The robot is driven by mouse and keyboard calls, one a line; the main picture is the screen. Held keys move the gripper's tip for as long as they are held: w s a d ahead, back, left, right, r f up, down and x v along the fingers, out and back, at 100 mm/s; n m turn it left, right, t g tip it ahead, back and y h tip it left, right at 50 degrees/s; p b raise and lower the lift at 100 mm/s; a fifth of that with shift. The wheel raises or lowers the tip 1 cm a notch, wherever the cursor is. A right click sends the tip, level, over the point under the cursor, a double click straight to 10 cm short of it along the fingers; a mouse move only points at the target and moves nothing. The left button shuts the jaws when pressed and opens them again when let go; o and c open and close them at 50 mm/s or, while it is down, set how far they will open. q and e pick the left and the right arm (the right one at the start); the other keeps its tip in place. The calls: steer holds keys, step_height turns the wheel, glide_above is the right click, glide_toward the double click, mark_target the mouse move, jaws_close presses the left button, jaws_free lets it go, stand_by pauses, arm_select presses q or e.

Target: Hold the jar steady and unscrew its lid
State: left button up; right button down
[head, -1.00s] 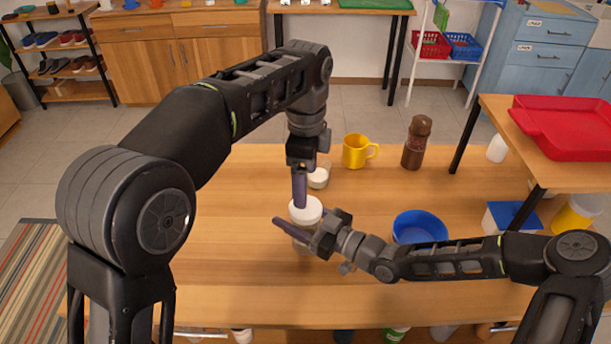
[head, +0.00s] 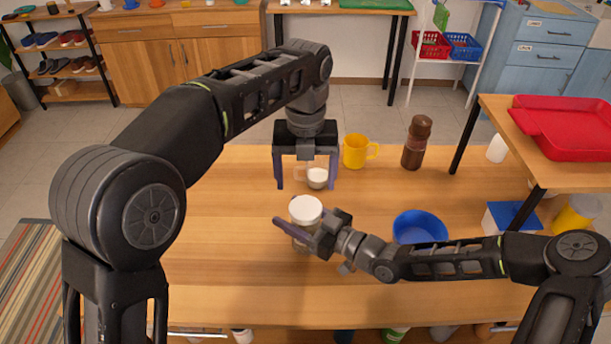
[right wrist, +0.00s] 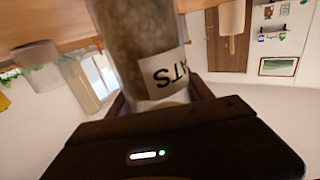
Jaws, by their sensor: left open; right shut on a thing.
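The jar (head: 301,240) stands upright on the wooden table with its white lid (head: 306,210) on top. My right gripper (head: 303,236) is shut on the jar's body from the right. I cannot tell whether the lid is loose.
A small glass cup with white contents (head: 317,178) stands behind the left gripper's fingers. A yellow mug (head: 355,152), a brown grinder (head: 416,143) and a blue bowl (head: 420,227) are to the right. The table's left side (head: 220,240) is clear.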

mark_target(305, 206)
arm_select(q)
steer(key=shift+f, duration=4.05)
steer(key=shift+c, duration=0.2)
steer(key=c, duration=1.4)
steer(key=n, duration=1.7)
steer(key=shift+r, duration=0.1)
steer(key=n, duration=0.6)
steer(key=shift+n, duration=0.4)
